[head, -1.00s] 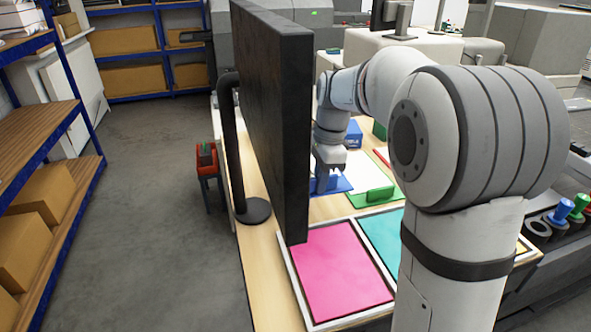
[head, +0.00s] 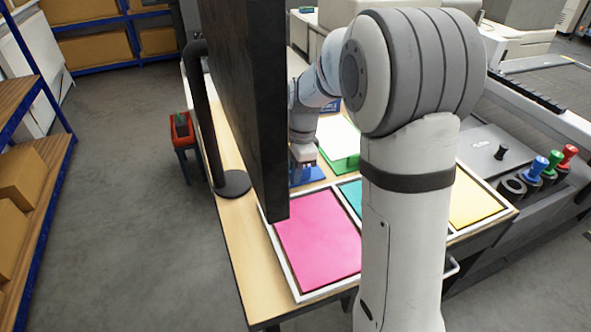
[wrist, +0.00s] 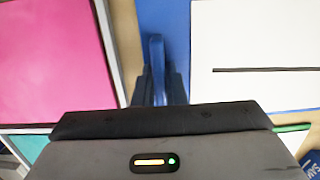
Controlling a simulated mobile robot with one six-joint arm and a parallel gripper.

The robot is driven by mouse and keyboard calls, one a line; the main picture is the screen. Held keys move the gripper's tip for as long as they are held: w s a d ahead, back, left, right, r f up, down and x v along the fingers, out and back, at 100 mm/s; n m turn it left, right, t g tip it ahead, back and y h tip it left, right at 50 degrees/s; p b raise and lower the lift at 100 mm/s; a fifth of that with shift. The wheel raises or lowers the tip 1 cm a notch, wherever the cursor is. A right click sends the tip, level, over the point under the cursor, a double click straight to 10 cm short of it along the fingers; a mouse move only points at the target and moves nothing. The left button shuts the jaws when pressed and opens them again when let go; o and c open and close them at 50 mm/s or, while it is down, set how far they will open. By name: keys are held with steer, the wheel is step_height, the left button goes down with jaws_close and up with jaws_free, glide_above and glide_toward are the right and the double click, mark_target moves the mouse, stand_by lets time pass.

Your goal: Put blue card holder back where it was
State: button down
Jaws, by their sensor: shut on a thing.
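My gripper (head: 303,160) is low over the wooden table, partly hidden by the dark upright panel. In the wrist view its jaws (wrist: 157,92) are shut on the raised upright part of the blue card holder (wrist: 157,52). The holder's flat blue base (wrist: 165,18) spreads out beneath; it also shows in the head view (head: 310,176). Whether the base touches the table cannot be told. A white sheet with a dark line (wrist: 258,35) adjoins the blue base.
A tray with a pink panel (head: 318,240), a teal panel (head: 352,194) and a yellow panel (head: 475,205) lies nearer. A green holder (head: 345,163) with a white sheet is right of my gripper. The dark panel (head: 240,110) stands close on the left.

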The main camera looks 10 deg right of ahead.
steer(key=c, duration=1.5)
jaws_free()
steer(key=shift+f, duration=0.1)
step_height(320, 180, up, 11)
steer(key=d, duration=0.1)
steer(key=s+d+f+n+t, duration=0.1)
steer(key=s+n, duration=0.7)
steer(key=s, duration=0.3)
steer(key=s+d+f+n+t+h, duration=0.1)
steer(key=s+d+f+n+t, duration=0.1)
steer(key=s+n, duration=0.5)
steer(key=shift+s+d+f+n+b, duration=0.2)
steer(key=shift+s+f+n+b, duration=0.15)
steer(key=shift+s, duration=2.15)
